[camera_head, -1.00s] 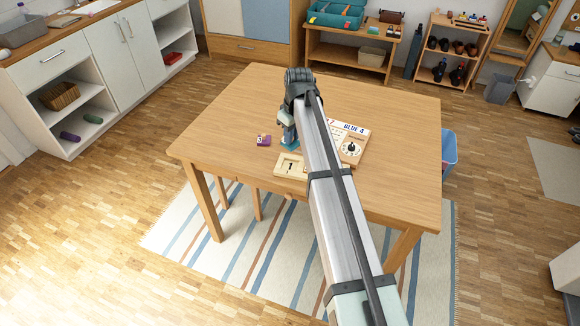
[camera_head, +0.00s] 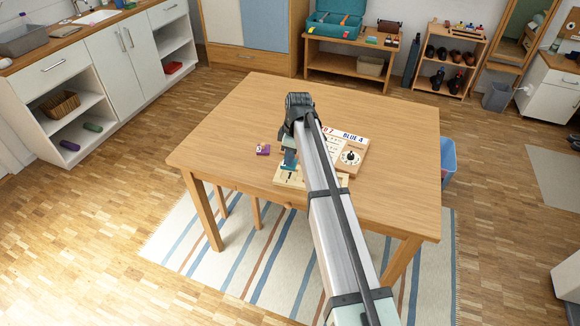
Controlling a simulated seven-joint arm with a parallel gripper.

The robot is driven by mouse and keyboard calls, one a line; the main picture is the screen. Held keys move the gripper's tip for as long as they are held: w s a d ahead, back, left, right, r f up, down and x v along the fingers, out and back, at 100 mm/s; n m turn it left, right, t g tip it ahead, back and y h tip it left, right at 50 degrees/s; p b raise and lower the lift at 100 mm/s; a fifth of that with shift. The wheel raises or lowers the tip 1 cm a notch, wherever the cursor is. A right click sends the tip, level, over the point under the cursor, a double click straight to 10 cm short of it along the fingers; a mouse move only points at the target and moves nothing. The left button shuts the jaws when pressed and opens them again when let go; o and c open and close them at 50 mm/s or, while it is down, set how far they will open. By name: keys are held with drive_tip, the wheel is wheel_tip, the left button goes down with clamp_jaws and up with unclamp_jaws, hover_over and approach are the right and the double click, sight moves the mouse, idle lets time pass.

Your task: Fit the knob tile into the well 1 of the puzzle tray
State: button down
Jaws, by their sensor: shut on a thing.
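The puzzle tray (camera_head: 281,181) is a pale wooden board near the front edge of the table, partly hidden by my arm. A dark figure 1 marks its left well, which is now mostly covered by my gripper. My gripper (camera_head: 289,166) points down over this left part of the tray, shut on the knob tile. The tile is too small and too covered to make out its outline. I cannot tell whether it touches the tray or hangs just above it.
A small purple block (camera_head: 263,149) with a pale mark lies left of my gripper. A board with a dial (camera_head: 350,157) and a printed card (camera_head: 345,137) lie right of my arm. The left and back of the wooden table (camera_head: 225,130) are clear.

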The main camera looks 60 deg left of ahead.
sight(295, 163)
drive_tip(key=shift+f, duration=2.35)
drive_tip(key=shift+f, duration=0.1)
drive_tip(key=c, duration=1)
unclamp_jaws()
drive_tip(key=shift+c, duration=0.2)
wheel_tip(295, 163, up, 12)
drive_tip(key=w, duration=0.1)
drive_tip(key=shift+d, duration=0.45)
drive_tip(key=shift+w, duration=0.1)
